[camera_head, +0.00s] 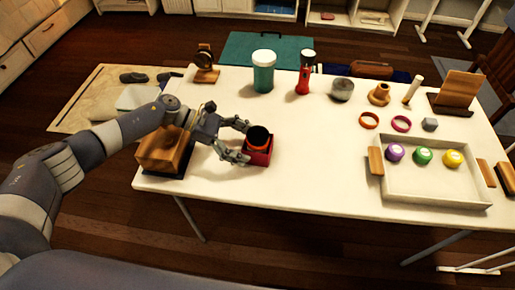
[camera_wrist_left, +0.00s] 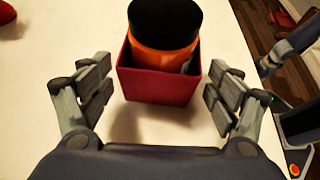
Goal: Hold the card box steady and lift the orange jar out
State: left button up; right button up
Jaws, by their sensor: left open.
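The card box (camera_head: 262,157) is a small open red box, upright near the left part of the white table. It also shows in the left wrist view (camera_wrist_left: 158,88). The orange jar (camera_head: 259,146) with a black lid stands in the box, its top above the rim; the wrist view shows its orange body (camera_wrist_left: 160,60) too. Its lower part is hidden. My left gripper (camera_head: 246,142) is open on the left side of the box. In the wrist view its fingers (camera_wrist_left: 158,88) are spread on either side of the box, with gaps between. My right gripper is not seen in the head view.
A wooden block (camera_head: 163,150) stands beneath my left wrist. A teal jar (camera_head: 263,72) and a red flashlight (camera_head: 305,75) stand farther back. A tray (camera_head: 430,185) with coloured balls is at right. The table between box and tray is clear.

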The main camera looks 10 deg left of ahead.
aim_at(254, 148)
pick_arm(q)
jog(key=shift+b+x, duration=0.75)
jog(key=shift+x, duration=1)
jog(key=c, duration=0.8)
